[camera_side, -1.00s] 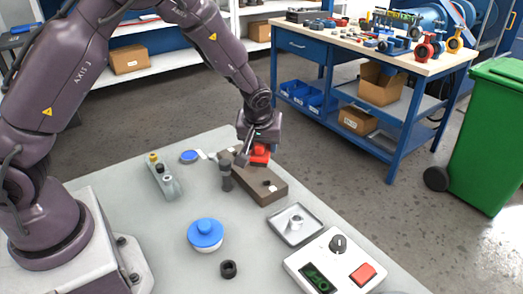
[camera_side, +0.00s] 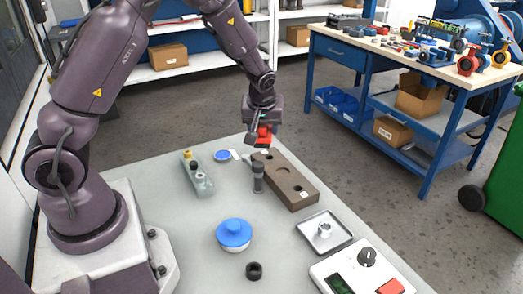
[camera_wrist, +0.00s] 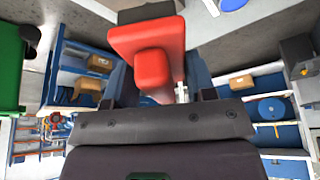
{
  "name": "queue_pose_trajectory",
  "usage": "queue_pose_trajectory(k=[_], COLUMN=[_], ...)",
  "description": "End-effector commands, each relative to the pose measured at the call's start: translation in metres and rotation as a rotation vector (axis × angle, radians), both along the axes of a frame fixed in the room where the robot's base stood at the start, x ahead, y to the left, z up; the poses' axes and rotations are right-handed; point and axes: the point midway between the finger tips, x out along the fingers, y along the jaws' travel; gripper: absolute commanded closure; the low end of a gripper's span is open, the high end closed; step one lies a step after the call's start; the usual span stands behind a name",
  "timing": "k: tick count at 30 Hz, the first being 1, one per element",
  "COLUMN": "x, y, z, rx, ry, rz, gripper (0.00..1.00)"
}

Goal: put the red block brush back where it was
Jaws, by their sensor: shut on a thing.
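The red block brush (camera_side: 264,136) is held in my gripper (camera_side: 263,126) in the side view. It hangs near the far end of the brown block (camera_side: 284,177), seemingly just above it; the exact gap is unclear. In the wrist view the red brush body (camera_wrist: 153,55) is large and close, in front of my dark gripper. My fingertips are mostly hidden. The brown block has a dark round hole and pale patches on top, one at its far end below the brush.
A dark upright cylinder (camera_side: 258,179) stands beside the brown block. A grey fitting (camera_side: 200,183), a blue-capped round part (camera_side: 234,235), a black ring (camera_side: 254,271), a metal tray (camera_side: 324,232) and a control box (camera_side: 367,272) share the table. A blue disc (camera_side: 222,156) lies left of the block.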

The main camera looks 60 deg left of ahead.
Motion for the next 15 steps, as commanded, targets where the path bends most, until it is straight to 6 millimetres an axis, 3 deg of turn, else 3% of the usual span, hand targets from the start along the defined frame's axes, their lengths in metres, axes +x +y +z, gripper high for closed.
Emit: queue_pose_trajectory(k=[1, 3, 6, 9, 15], x=[-0.015, -0.034, -0.054, -0.067, -0.068], y=[0.024, 0.047, 0.068, 0.076, 0.069], z=[0.003, 0.005, 0.007, 0.008, 0.005], rx=[-0.002, -0.003, -0.003, -0.002, -0.002], ry=[-0.001, -0.002, -0.002, -0.004, -0.003], rz=[0.036, 0.044, 0.019, -0.041, -0.184], gripper=[0.72, 0.72, 0.72, 0.72, 0.72])
